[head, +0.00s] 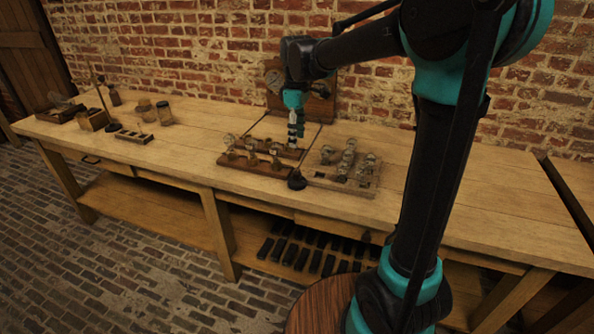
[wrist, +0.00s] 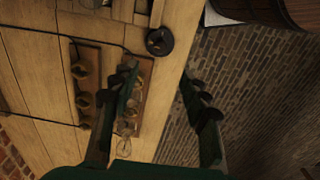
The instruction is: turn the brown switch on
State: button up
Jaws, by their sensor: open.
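A small dark round piece (head: 297,180), which looks like the brown switch, sits on the bench near its front edge, right of the front wooden board. It shows as a dark disc with a raised middle in the wrist view (wrist: 159,43); its on or off position cannot be told. My gripper (head: 297,134) hangs above the rear wooden board, behind the switch and apart from it. In the wrist view my gripper (wrist: 162,88) is open and empty, fingers spread, with the disc beyond the fingertips. One finger hides part of a board.
The front board (head: 233,183) and rear board (head: 287,151) carry several small glass and brass fittings. A wooden tray (head: 364,187) of glass pieces stands right of the switch. Thin wires run over the bench (head: 205,143). Jars (head: 164,112) stand left; the right bench is clear.

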aim_at(297, 172)
notch_tip(297, 172, down, 14)
jog(key=shift+r, duration=0.25)
jog(key=shift+c, duration=0.3)
grip_shut()
